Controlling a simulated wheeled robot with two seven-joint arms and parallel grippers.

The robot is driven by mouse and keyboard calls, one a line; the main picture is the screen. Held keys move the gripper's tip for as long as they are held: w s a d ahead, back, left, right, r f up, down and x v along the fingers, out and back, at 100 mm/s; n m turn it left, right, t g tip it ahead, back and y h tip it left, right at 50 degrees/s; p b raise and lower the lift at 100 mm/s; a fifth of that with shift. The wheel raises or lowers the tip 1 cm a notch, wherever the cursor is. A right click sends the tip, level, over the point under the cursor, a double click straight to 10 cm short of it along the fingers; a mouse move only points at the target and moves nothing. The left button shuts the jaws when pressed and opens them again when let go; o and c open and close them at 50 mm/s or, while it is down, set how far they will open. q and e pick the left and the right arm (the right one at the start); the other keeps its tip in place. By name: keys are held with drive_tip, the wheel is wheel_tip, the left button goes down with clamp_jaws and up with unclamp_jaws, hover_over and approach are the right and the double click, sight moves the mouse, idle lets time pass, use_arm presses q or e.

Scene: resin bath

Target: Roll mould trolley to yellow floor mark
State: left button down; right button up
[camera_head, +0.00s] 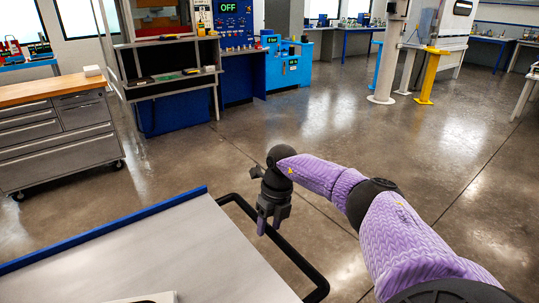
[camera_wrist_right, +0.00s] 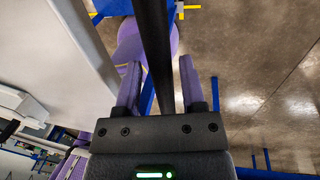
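The trolley has a flat grey top (camera_head: 130,255) with a blue edge and fills the lower left of the head view. Its black push bar (camera_head: 298,262) sticks out on the right side. My right gripper (camera_head: 269,224) points down at this bar. In the right wrist view the bar (camera_wrist_right: 155,50) runs between the two open fingers (camera_wrist_right: 158,88), with a finger on each side; I cannot tell whether either touches it. Yellow strips (camera_wrist_right: 185,10) show at the top of the wrist view; I cannot tell whether they are the floor mark. My left gripper is out of view.
A grey drawer cabinet (camera_head: 60,135) with a wooden top stands on the left. A dark bench (camera_head: 170,85) and blue machines (camera_head: 290,65) stand behind it. A yellow post (camera_head: 432,75) stands at the back right. The concrete floor (camera_head: 400,135) between is clear.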

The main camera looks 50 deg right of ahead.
drive_tip(key=shift+o, duration=0.7)
wheel_tip(320, 180, up, 10)
drive_tip(key=d+p, duration=0.1)
drive_tip(key=p, duration=0.2)
drive_tip(key=shift+s+d+f, duration=0.15)
drive_tip(key=shift+s+d, duration=0.1)
drive_tip(key=shift+d, duration=0.15)
